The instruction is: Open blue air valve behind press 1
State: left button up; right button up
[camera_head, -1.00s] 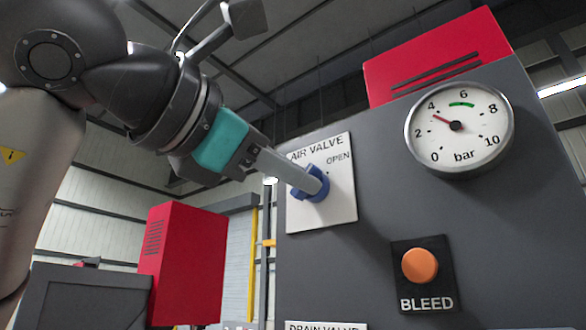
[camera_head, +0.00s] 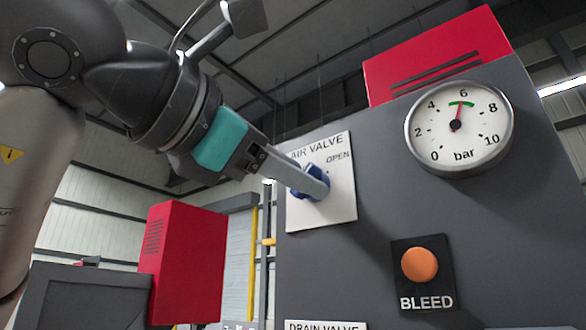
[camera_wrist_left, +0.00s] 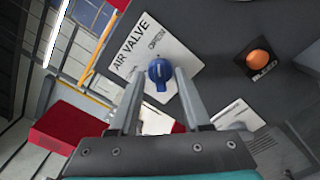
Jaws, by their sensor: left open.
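The blue air valve knob (camera_head: 311,168) is on a white plate (camera_head: 340,205) lettered AIR VALVE and OPEN, on the grey panel. It also shows in the left wrist view (camera_wrist_left: 160,73), its pointer towards the bottom of that picture. My left gripper (camera_wrist_left: 160,80) is open, with one finger on each side of the knob. In the head view my left gripper (camera_head: 314,186) hides part of the knob; whether the fingers touch it I cannot tell. The round gauge (camera_head: 480,145) has its needle near 6 bar, at the green band. My right gripper is out of view.
An orange BLEED button (camera_head: 420,264) sits on a black plate right of and below the valve. A DRAIN VALVE plate (camera_head: 326,326) shows at the bottom edge. A red box (camera_head: 190,265) stands left of the panel. Open space lies left of the valve.

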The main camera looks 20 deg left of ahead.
pick_arm(q)
jog(key=b+v, duration=0.3)
jog(key=v, duration=1.2)
jog(key=shift+s, duration=0.15)
